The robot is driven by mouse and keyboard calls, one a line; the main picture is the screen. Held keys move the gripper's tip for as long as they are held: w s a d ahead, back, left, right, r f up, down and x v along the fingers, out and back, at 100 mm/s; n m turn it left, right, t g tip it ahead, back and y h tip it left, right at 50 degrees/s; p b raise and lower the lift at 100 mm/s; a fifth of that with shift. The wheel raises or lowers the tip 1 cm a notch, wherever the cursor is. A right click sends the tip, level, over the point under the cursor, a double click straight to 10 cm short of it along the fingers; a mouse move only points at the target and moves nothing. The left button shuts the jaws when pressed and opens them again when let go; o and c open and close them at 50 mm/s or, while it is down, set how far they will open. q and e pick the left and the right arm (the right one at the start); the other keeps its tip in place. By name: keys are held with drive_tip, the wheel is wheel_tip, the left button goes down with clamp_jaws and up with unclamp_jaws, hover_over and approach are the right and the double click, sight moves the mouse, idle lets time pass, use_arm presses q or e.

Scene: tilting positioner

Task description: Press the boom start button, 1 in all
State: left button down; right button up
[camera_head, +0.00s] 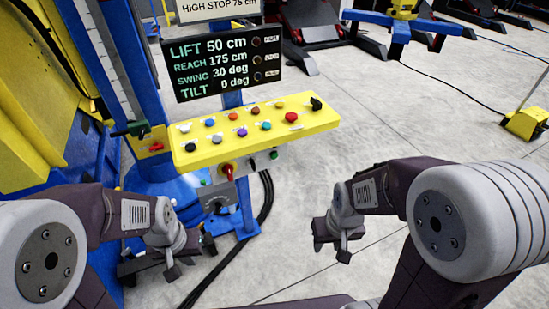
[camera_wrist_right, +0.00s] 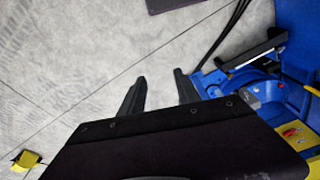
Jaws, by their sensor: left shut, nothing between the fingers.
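A yellow control panel (camera_head: 318,123) carries two rows of coloured buttons. My left gripper (camera_head: 172,272) is shut and empty, below and in front of the panel's left end. My right gripper (camera_head: 340,252) is below and right of the panel. Its fingers stand apart with bare floor between them in the right wrist view (camera_wrist_right: 160,77). Neither touches the panel.
A dark display (camera_head: 222,65) above the panel reads lift 50 cm, reach 175 cm, swing 30 deg, tilt 0 deg. A red-handled switch (camera_head: 228,172) and a dial (camera_head: 216,204) sit below the panel. A blue column stands left.

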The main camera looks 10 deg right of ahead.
clamp_jaws()
idle(1.4)
